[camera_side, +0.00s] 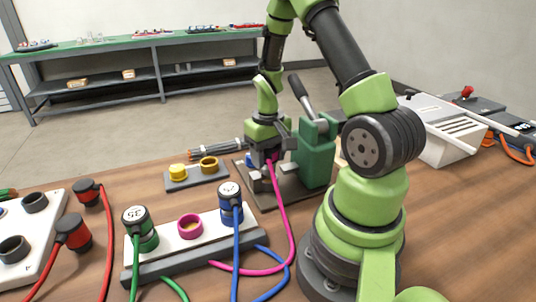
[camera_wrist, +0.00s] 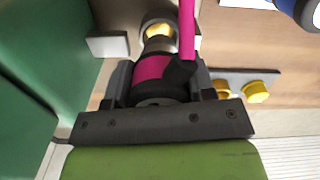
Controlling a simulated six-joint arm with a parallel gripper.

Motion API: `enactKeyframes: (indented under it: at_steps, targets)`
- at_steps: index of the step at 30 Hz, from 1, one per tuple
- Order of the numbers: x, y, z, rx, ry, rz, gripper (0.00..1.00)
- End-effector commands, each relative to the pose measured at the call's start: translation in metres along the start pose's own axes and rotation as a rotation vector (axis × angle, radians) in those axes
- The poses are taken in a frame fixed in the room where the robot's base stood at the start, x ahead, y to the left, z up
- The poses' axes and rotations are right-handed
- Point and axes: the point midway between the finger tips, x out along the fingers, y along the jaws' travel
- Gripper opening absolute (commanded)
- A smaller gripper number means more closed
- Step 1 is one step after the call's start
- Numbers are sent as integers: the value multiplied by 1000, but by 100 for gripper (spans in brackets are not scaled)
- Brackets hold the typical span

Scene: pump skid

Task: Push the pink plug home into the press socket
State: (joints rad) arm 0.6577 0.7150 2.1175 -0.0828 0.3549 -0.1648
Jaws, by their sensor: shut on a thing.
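My gripper (camera_side: 264,157) is low at the press, beside its green body (camera_side: 317,155). In the wrist view the gripper (camera_wrist: 161,84) is shut on the pink plug (camera_wrist: 153,70), with one dark finger on each side. The plug's metal nose points at the brass-coloured ring of the press socket (camera_wrist: 158,29). The nose overlaps the ring's near edge in this view; I cannot tell how deep it sits. A pink cable (camera_side: 281,205) hangs from the plug. In the side view the gripper hides most of the plug and the socket.
A white panel (camera_side: 165,243) in front holds a green plug (camera_side: 138,222), an empty pink-rimmed socket (camera_side: 190,226) and a blue plug (camera_side: 231,196). The press lever (camera_side: 301,92) stands tilted above the press. A grey block with yellow parts (camera_side: 197,178) lies left of it. Cables loop across the table.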

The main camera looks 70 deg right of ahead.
Motion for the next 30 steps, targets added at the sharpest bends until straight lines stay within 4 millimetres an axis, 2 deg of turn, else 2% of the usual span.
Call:
enactKeyframes:
  at_steps: [30]
  targets:
    - [21, 0, 0, 0, 0, 0, 21]
